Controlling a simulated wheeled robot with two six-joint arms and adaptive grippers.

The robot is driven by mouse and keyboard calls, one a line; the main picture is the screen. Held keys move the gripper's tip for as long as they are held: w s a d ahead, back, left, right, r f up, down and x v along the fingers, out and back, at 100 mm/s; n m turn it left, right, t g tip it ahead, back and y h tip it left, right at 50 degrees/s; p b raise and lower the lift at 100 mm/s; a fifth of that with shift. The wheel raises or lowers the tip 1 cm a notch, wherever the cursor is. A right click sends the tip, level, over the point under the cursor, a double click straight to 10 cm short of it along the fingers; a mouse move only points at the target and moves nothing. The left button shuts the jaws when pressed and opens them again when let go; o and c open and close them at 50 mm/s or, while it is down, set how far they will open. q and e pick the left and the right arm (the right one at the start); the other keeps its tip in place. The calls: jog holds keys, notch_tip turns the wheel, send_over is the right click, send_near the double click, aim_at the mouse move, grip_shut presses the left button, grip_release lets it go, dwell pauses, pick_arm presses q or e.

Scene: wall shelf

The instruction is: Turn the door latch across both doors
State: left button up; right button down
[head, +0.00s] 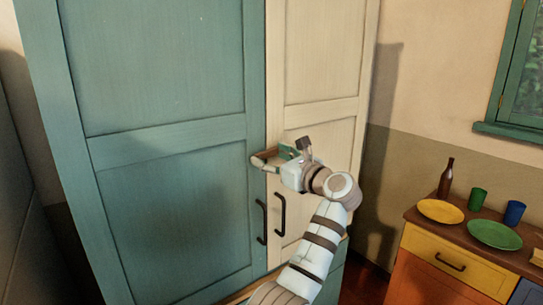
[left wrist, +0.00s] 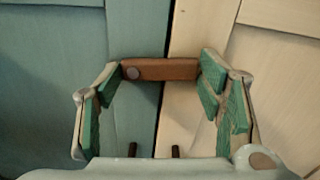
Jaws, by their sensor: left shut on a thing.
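The door latch (left wrist: 165,69) is a short brown wooden bar with a round pivot near its left end. In the left wrist view it lies level across the seam, from the teal door (left wrist: 48,60) onto the cream door (left wrist: 275,75). My left gripper (head: 272,160) is at the seam in the head view, in front of the doors. In the left wrist view its green-padded fingers (left wrist: 162,74) are shut on the latch, one at each end. The fingertips partly hide the bar's ends. My right gripper is not in view.
Both cupboard doors look closed, with dark handles (head: 280,214) below the latch. At right, a low cabinet (head: 455,265) bears a brown bottle (head: 446,178), a yellow plate (head: 440,211), a green plate (head: 495,234) and green and blue cups (head: 515,213).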

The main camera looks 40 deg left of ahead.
pick_arm(q)
jog(key=shift+r, duration=0.1)
jog(key=o, duration=1.1)
jog(key=shift+o, duration=0.2)
jog(key=shift+d, duration=0.1)
jog(key=v, duration=1.2)
jog(key=shift+w, duration=0.1)
